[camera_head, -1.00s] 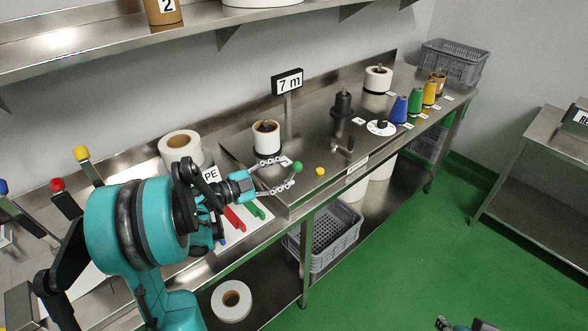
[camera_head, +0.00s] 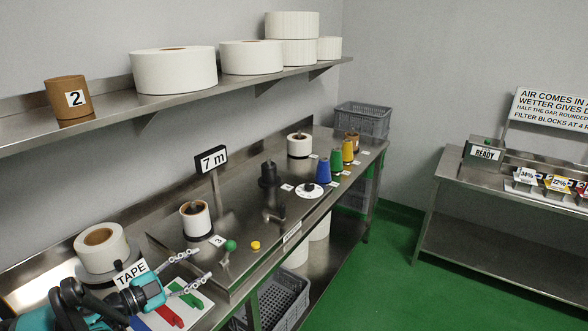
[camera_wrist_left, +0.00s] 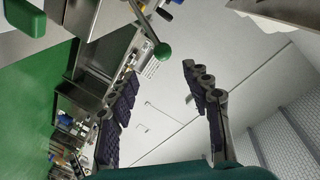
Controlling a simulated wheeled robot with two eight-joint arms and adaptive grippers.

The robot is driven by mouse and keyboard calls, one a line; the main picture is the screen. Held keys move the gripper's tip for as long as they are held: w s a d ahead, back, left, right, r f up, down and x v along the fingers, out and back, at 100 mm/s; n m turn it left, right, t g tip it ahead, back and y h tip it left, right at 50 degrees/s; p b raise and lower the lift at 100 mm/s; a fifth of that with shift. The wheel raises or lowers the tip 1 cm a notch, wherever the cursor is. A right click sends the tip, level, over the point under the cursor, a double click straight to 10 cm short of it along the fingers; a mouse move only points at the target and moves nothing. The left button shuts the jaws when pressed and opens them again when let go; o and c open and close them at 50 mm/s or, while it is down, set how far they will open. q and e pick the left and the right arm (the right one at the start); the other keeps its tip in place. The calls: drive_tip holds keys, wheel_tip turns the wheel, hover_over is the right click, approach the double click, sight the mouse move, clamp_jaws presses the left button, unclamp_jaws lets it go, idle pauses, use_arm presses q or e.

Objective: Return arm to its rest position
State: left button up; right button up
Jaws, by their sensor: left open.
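My left gripper (camera_head: 190,268) is at the lower left of the head view, over the near part of the steel bench. Its two linked fingers are spread apart with nothing between them. In the left wrist view the fingers (camera_wrist_left: 163,110) are also apart and empty, and the green ball knob (camera_wrist_left: 162,52) shows beyond them. In the head view that green knob (camera_head: 230,245) is to the right of the fingers, apart from them. My teal left arm comes in from the bottom left corner. My right gripper is not in the head view.
A white tape roll (camera_head: 102,247) stands behind my left gripper. Red and green handles (camera_head: 165,316) lie below it on a white board. A white roll (camera_head: 195,220), a black post (camera_head: 268,174) and coloured cones (camera_head: 323,171) stand along the bench. Green floor (camera_head: 365,280) is clear.

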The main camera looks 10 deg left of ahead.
use_arm(q)
drive_tip(key=s+d+f+n+g+y, duration=0.1)
drive_tip(key=s+d+f+n+g, duration=0.15)
drive_tip(key=d, duration=0.55)
drive_tip(key=s+d+f+n+g+y, duration=0.1)
drive_tip(key=d+n+g, duration=0.3)
drive_tip(key=d, duration=0.3)
drive_tip(key=s+d+f+n+y, duration=0.2)
drive_tip(key=s+d+n+y, duration=0.2)
drive_tip(key=s, duration=0.7)
drive_tip(key=n+g+y, duration=0.1)
drive_tip(key=n+y, duration=0.1)
drive_tip(key=n, duration=0.2)
drive_tip(key=shift+s+f, duration=0.15)
drive_tip(key=shift+s, duration=0.25)
